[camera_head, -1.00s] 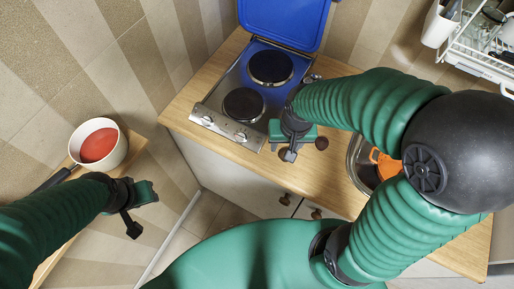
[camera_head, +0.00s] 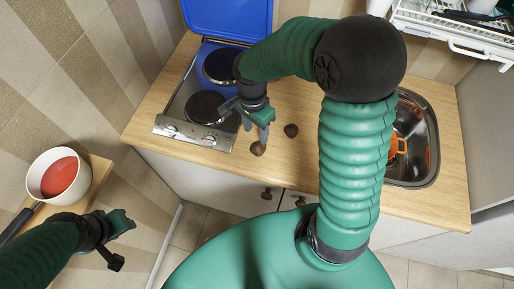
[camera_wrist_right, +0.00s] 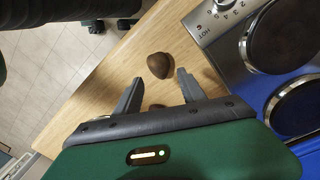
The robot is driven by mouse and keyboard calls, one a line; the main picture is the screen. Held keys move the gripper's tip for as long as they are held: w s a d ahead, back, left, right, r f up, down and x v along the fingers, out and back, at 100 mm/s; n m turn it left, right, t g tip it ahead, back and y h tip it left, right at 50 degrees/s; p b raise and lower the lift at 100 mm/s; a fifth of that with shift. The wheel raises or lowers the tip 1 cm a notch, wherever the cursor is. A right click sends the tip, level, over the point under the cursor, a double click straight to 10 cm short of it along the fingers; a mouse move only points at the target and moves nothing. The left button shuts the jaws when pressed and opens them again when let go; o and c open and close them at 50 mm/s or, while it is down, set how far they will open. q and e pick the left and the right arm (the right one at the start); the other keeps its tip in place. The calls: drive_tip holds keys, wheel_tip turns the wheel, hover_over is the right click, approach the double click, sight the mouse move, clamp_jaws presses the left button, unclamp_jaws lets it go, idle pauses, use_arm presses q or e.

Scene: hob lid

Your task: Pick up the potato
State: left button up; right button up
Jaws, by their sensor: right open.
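Two small brown lumps lie on the wooden worktop right of the hob. The lighter one, which looks like the potato (camera_head: 258,149), is near the front edge; the darker lump (camera_head: 291,130) is farther back and right. My right gripper (camera_head: 257,130) is open and empty, pointing down just behind the potato. In the right wrist view the potato (camera_wrist_right: 160,65) shows ahead of the gap between the fingertips (camera_wrist_right: 158,85), apart from both. My left gripper (camera_head: 120,240) hangs at lower left, away from the worktop; its jaw opening is unclear.
The hob (camera_head: 205,100) with its raised blue lid (camera_head: 228,18) stands left of my right gripper. A sink (camera_head: 420,150) holding an orange item is at right, with a dish rack (camera_head: 455,30) behind. A white pan (camera_head: 58,175) with red contents stands at far left.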

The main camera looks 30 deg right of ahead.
sight(257, 145)
drive_tip(key=f, duration=0.5)
drive_tip(key=s+f, duration=0.1)
drive_tip(key=f, duration=0.2)
drive_tip(key=shift+d+f, duration=0.1)
drive_tip(key=shift+f, duration=0.1)
drive_tip(key=shift+w+f, duration=0.1)
drive_tip(key=shift+f, duration=0.2)
clamp_jaws()
